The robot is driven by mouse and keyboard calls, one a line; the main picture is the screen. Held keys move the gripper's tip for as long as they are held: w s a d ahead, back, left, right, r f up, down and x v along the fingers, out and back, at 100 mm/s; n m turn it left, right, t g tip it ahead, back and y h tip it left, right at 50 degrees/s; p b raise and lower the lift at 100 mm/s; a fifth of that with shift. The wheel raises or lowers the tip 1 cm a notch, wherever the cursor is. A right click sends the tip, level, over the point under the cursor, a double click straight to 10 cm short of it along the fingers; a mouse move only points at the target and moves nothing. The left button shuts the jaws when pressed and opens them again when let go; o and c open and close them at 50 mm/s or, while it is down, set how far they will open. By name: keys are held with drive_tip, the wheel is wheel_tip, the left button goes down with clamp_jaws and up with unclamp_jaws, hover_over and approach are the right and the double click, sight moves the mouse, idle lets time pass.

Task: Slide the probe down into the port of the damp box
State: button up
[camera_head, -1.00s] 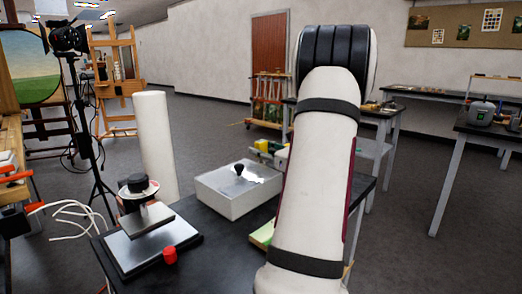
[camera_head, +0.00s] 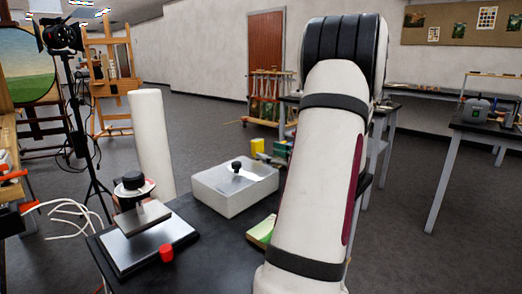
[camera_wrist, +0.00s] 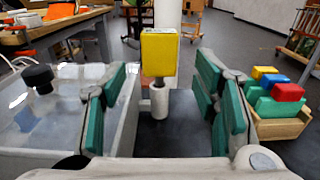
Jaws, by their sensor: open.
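The damp box is a pale box (camera_head: 222,199) with a clear lid and a black knob (camera_head: 236,166), on the dark table. It also fills the left of the wrist view (camera_wrist: 62,140). A yellow block on a thin grey stem, seemingly the probe (camera_wrist: 159,53), stands upright above a short pale cylinder (camera_wrist: 160,102) beside the box. My gripper (camera_wrist: 163,92) is open, its green-padded fingers to the left and right of this piece in the picture, with no visible contact. In the head view my arm hides most of the gripper. I cannot make out the port.
A wooden tray (camera_wrist: 282,128) of coloured blocks lies right of my gripper. A white roll (camera_head: 152,145) stands behind a metal-plated stand (camera_head: 150,245) with a red cap (camera_head: 166,253) near it. A green booklet (camera_head: 262,231) lies beside my arm.

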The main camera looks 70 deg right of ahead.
drive_tip(key=v, duration=0.6)
drive_tip(key=shift+r, duration=0.1)
idle(0.5)
